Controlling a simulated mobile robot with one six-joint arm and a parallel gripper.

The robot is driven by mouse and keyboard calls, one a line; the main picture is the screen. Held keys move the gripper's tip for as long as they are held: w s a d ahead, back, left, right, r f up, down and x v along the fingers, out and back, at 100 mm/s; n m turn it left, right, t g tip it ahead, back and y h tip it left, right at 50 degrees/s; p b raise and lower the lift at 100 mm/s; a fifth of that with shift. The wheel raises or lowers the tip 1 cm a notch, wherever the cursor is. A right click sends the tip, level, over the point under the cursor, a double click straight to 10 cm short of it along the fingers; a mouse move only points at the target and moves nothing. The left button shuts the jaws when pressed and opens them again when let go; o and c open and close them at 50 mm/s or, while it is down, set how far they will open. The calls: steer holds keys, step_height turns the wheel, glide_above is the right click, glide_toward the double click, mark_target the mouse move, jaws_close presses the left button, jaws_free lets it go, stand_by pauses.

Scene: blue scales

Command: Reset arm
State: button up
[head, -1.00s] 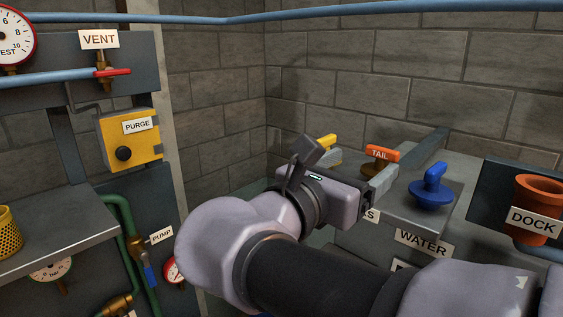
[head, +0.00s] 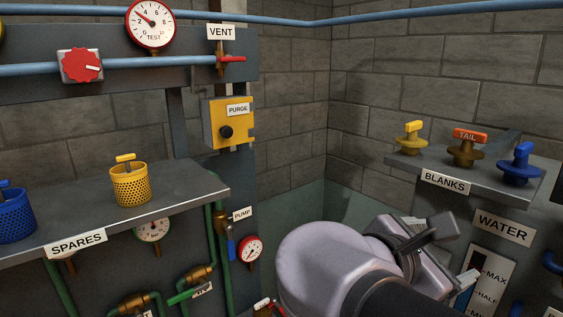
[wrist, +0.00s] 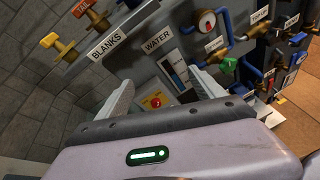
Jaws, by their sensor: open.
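My gripper (wrist: 163,88) is open in the wrist view, with its two pale fingers apart and nothing held between them. A red button on a yellow plate (wrist: 155,100) shows beyond the gap, apart from the fingers. In the head view my gripper (head: 462,282) is at the lower right, below and in front of the BLANKS shelf (head: 405,163). My arm hides part of its fingers there.
On the BLANKS shelf stand a yellow-handled blank (head: 411,139), an orange TAIL blank (head: 466,149) and a blue blank (head: 520,165). At left, the SPARES shelf (head: 80,205) holds a yellow basket (head: 130,185) and a blue basket (head: 14,218).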

steer(key=s+a+f+m+g+y+b, duration=0.1)
steer(key=s+f+m+g+y+b, duration=0.3)
steer(key=f, duration=0.8)
steer(key=s+a+f+m+t+y+b, duration=0.1)
steer(key=s+f+m+y+b, duration=0.1)
steer(key=s+f+m+b, duration=0.65)
steer(key=a+f+m+t+y+b, duration=0.1)
steer(key=a+f+m+y+b, duration=0.6)
steer(key=a+f+m, duration=0.5)
step_height(320, 180, down, 4)
steer(key=shift+f+y, duration=0.1)
steer(key=shift+y, duration=0.3)
steer(key=shift+m, duration=0.25)
